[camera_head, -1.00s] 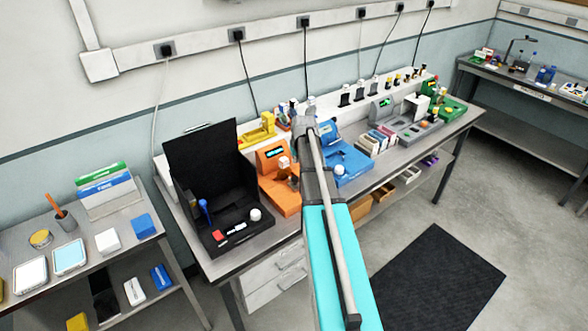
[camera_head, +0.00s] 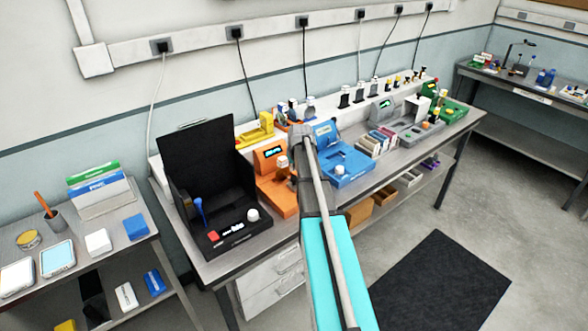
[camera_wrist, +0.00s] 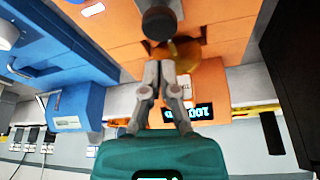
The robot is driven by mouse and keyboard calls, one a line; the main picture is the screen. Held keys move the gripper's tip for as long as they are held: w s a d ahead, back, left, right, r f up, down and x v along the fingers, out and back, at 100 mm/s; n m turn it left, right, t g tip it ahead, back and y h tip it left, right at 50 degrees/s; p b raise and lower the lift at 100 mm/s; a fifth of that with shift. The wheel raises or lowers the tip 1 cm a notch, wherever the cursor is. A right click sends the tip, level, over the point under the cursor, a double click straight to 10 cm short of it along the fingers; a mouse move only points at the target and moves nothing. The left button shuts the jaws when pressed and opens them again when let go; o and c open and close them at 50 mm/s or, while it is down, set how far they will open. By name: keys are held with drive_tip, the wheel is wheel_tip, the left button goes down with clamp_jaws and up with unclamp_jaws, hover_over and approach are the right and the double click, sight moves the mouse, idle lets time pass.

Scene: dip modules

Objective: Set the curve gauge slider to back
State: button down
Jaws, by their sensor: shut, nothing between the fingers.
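No label for the curve gauge can be read. The orange module (camera_head: 272,190) stands on the bench between the black case and the blue module, with a lit display (camera_head: 272,152) and a pale-topped knob (camera_head: 282,163). In the wrist view my gripper (camera_wrist: 159,68) is shut and empty over the orange module (camera_wrist: 225,25). A dark round knob (camera_wrist: 160,22) is just beyond its fingertips, and an amber round part (camera_wrist: 186,50) is beside them. I cannot tell whether the fingers touch either. The arm hides part of the module in the head view.
The black open case (camera_head: 205,160) stands left of the orange module, its lid upright. The blue module (camera_head: 345,168) is close on the right; it also shows in the wrist view (camera_wrist: 70,75). A yellow device (camera_head: 257,131) is behind. Bench space between modules is narrow.

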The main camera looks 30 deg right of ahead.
drive_tip(key=shift+b+x, duration=1.45)
drive_tip(key=shift+x, duration=0.4)
drive_tip(key=s, duration=0.5)
drive_tip(key=shift+s+d, duration=0.1)
drive_tip(key=shift+d, duration=0.1)
drive_tip(key=shift+r, duration=0.1)
drive_tip(key=shift+p+v, duration=1)
drive_tip(key=shift+p, duration=0.05)
drive_tip(key=p+v, duration=0.7)
drive_tip(key=shift+r, duration=0.4)
drive_tip(key=shift+s, duration=0.1)
drive_tip(key=shift+a, duration=0.1)
